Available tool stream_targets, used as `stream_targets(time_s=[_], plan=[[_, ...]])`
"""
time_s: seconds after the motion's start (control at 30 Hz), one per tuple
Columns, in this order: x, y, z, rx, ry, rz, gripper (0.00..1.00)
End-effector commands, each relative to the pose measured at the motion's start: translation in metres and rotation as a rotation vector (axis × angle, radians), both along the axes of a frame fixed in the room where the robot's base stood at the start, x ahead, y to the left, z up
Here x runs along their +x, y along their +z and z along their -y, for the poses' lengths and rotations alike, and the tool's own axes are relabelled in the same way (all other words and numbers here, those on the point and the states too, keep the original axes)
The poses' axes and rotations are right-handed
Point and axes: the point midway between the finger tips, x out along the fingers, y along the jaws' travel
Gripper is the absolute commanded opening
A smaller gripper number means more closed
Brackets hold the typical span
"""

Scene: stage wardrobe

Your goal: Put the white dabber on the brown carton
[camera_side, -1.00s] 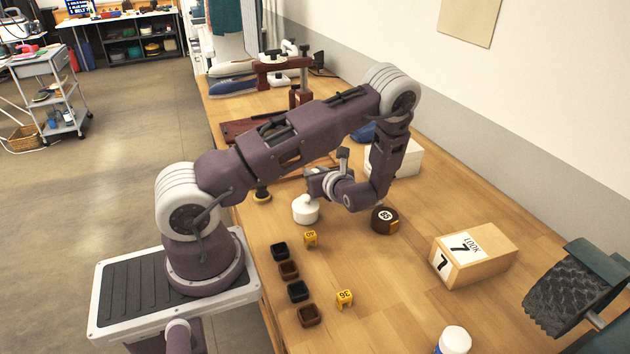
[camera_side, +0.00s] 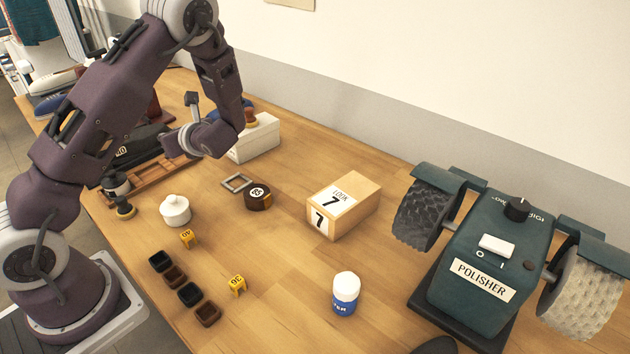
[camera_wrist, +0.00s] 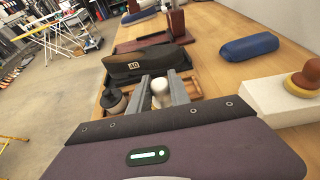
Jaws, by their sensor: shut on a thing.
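The brown carton (camera_side: 362,210) stands on the bench, right of centre in the side view, with white "LOOK 7" labels; its top is bare. My gripper (camera_side: 172,150) is above the back left of the bench, left of the carton and well apart from it. In the wrist view its two grey fingers (camera_wrist: 163,92) are shut on the white dabber (camera_wrist: 160,88), whose pale rounded end shows between them. I cannot make out the dabber in the side view. The carton is not in the wrist view.
A white box (camera_side: 262,143) with an orange-brown knobbed thing on top stands behind. The polisher (camera_side: 480,270) is at right.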

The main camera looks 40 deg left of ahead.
Motion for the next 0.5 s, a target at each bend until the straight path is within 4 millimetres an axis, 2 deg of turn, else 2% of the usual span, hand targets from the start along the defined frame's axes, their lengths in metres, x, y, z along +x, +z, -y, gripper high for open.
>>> stream_targets(time_s=[0.17,0.27,0.37,0.5], plan=[[0.054,0.008,0.049,-0.015,-0.195,0.004,0.00],[0.088,0.015,0.089,-0.021,-0.337,0.005,0.00],[0.121,0.024,0.142,-0.026,-0.501,0.003,0.00],[0.157,0.040,0.231,-0.023,-0.749,0.004,0.00]])
